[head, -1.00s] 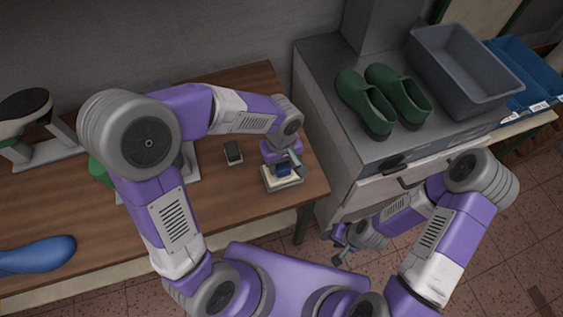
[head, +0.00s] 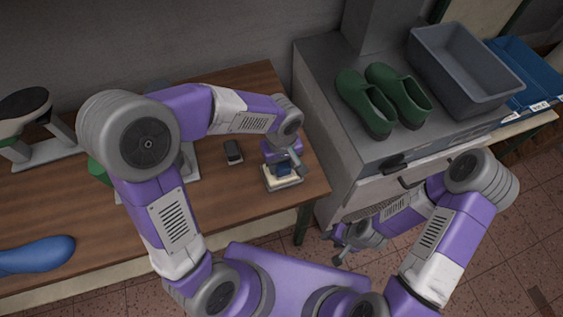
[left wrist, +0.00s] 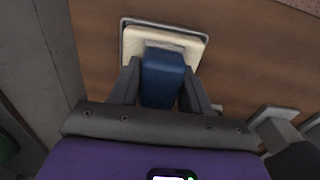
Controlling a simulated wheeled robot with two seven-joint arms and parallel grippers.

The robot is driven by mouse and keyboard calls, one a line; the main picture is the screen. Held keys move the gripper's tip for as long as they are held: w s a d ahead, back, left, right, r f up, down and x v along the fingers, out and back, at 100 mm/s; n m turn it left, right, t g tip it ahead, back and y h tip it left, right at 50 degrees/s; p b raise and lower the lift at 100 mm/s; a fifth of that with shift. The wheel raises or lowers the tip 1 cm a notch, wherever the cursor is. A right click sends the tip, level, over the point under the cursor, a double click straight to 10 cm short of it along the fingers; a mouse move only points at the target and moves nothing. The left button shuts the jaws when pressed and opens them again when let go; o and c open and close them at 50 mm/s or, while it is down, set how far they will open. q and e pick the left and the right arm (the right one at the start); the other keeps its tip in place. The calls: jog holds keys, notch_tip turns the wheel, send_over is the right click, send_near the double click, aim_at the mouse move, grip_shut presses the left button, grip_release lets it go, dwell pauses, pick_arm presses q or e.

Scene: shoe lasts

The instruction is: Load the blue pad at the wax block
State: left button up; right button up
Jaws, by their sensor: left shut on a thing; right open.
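The blue pad (left wrist: 162,78) is between the fingers of my left gripper (left wrist: 162,92), which is shut on it. In the head view the blue pad (head: 284,170) is at the wax block. The wax block (left wrist: 160,37) is a cream slab in a shallow grey tray. In the head view the wax block (head: 290,183) lies near the table's right end. The pad's far end overlaps the block in the left wrist view; I cannot tell whether they touch. My right gripper (head: 339,246) is open and empty, low in front of the grey cabinet.
A small dark block (head: 233,151) lies on the wooden table (head: 225,195) left of the wax block. A blue shoe last (head: 35,255) lies at the far left. Green clogs (head: 380,100) and a grey bin (head: 462,70) stand on the grey cabinet (head: 340,150).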

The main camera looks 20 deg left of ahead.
pick_arm(q)
jog(key=shift+f, duration=0.1)
jog(key=shift+r+p, duration=2.75)
jog(key=shift+r, duration=0.85)
